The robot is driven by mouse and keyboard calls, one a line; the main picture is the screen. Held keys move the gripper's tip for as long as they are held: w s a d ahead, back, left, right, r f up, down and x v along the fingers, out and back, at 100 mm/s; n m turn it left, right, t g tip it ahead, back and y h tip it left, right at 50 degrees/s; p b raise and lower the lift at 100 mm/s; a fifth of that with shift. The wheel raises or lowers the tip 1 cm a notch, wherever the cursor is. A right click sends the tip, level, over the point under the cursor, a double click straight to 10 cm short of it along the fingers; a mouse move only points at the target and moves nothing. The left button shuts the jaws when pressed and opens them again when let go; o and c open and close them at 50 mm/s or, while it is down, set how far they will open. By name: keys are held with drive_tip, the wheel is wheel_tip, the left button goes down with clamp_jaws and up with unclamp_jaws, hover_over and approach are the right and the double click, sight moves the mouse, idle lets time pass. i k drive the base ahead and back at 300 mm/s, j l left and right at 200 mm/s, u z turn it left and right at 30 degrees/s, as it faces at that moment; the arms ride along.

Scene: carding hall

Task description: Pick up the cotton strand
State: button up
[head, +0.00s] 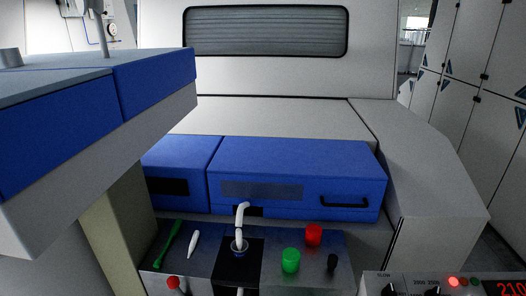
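A white cotton strand (239,217) comes out of a dark opening low on the front of the blue machine cover (296,166). It bends over and hangs down into a small ring-shaped funnel (239,246) on a black plate (224,270). A short white piece shows below the plate at the picture's bottom edge; I cannot tell if it is the same strand. My gripper is not in view.
A metal ledge (200,262) carries a green tool (168,245), a white one (193,244), a green button (290,260), a red button (313,235) and a black switch (332,263). A blue-and-grey housing (150,88) juts in at left. A control box (440,284) stands bottom right.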

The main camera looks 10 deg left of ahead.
sight(193, 241)
drive_tip(key=j+u, duration=0.1)
drive_tip(key=u, duration=0.6)
drive_tip(key=j+u, duration=0.15)
drive_tip(key=u, duration=0.2)
